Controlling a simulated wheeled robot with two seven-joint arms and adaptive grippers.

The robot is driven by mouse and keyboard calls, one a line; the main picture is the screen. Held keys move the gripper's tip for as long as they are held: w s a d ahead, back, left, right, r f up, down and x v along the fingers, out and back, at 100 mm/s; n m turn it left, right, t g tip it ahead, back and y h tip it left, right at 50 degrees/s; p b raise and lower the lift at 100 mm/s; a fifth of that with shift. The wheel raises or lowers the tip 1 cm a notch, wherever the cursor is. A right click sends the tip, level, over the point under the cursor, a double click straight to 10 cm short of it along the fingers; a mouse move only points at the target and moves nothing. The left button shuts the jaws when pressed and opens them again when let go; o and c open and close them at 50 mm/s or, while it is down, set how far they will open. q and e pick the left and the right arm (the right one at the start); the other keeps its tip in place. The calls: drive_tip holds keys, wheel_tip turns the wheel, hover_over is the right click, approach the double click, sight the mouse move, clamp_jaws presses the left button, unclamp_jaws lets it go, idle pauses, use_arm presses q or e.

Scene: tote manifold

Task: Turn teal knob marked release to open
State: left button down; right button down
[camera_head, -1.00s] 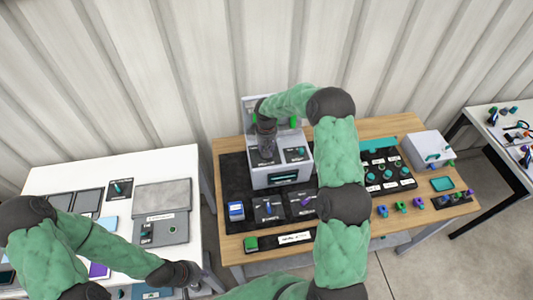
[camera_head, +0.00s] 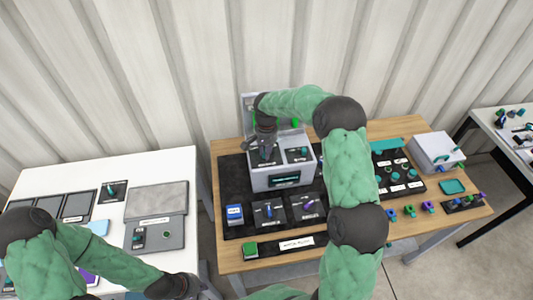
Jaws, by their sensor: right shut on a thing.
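My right gripper (camera_head: 264,150) points down at the left black plate on top of the grey box (camera_head: 283,180), on the wooden table. It is shut on a teal knob (camera_head: 265,156) there, which the fingers mostly hide. The plate labels are too small to read. A second black plate with a teal knob (camera_head: 298,153) sits to the right on the same box. My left gripper (camera_head: 190,288) is low at the front edge of the white table, away from any knob; its fingers are too unclear to judge.
The wooden table holds plates with blue and purple knobs (camera_head: 268,210), a blue-and-white box (camera_head: 235,213), a green block (camera_head: 250,249) and a grey box (camera_head: 436,150) at the right. The white table (camera_head: 120,165) holds grey panels. My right arm hides the table's middle.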

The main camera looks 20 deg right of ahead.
drive_tip(key=shift+m, duration=0.6)
drive_tip(key=c, duration=1.1)
unclamp_jaws()
drive_tip(key=shift+o, duration=0.2)
wheel_tip(320, 180, up, 12)
